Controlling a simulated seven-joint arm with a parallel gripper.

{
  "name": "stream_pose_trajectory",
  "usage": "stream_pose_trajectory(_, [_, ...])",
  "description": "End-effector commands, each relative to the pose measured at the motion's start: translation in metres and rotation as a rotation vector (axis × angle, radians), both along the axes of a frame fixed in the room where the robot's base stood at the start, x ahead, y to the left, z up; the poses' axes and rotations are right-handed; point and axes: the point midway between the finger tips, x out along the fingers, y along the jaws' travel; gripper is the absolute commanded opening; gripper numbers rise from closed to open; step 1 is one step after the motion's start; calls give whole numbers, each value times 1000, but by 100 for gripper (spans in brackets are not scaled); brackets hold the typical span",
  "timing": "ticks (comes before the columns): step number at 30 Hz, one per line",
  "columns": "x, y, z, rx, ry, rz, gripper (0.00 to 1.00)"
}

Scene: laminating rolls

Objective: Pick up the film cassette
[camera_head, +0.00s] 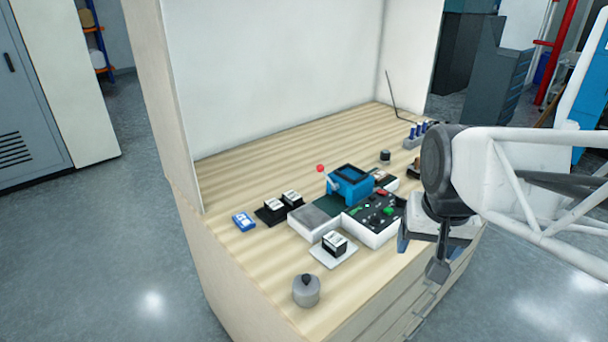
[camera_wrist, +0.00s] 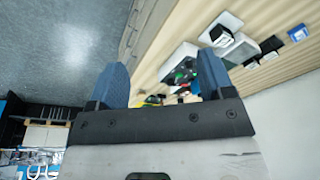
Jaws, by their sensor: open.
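Several small black blocks with white labelled tops could be the film cassette; I cannot tell which is meant. One block (camera_head: 335,243) stands on a white plate (camera_head: 322,257) at the table's front. Two more, a left one (camera_head: 270,212) and a right one (camera_head: 292,198), sit together on a dark base behind it. In the wrist view the plate's block (camera_wrist: 221,37) is at upper right. My gripper (camera_head: 420,256) is open and empty at the table's right front edge, well right of these blocks. Its two blue fingers (camera_wrist: 162,66) stand apart in the wrist view.
A blue device (camera_head: 350,184) and a control panel (camera_head: 378,218) with coloured buttons lie between the blocks and my gripper. A blue-and-white box (camera_head: 243,221) is at left, a grey knobbed weight (camera_head: 306,290) at front. The wooden tabletop (camera_head: 240,176) is clear at the back left.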

Motion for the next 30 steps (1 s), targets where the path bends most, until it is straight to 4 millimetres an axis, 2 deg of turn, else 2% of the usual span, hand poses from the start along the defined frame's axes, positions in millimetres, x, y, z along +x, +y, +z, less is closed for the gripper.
stream_pose_trajectory(1, [14, 5, 1, 5, 9, -13, 74])
stream_pose_trajectory(15, [127, 51, 5, 44, 62, -181, 74])
stream_pose_trajectory(23, [189, 85, -6, 57, 92, -274, 74])
stream_pose_trajectory(30, [244, 121, -24, 66, 119, -361, 74])
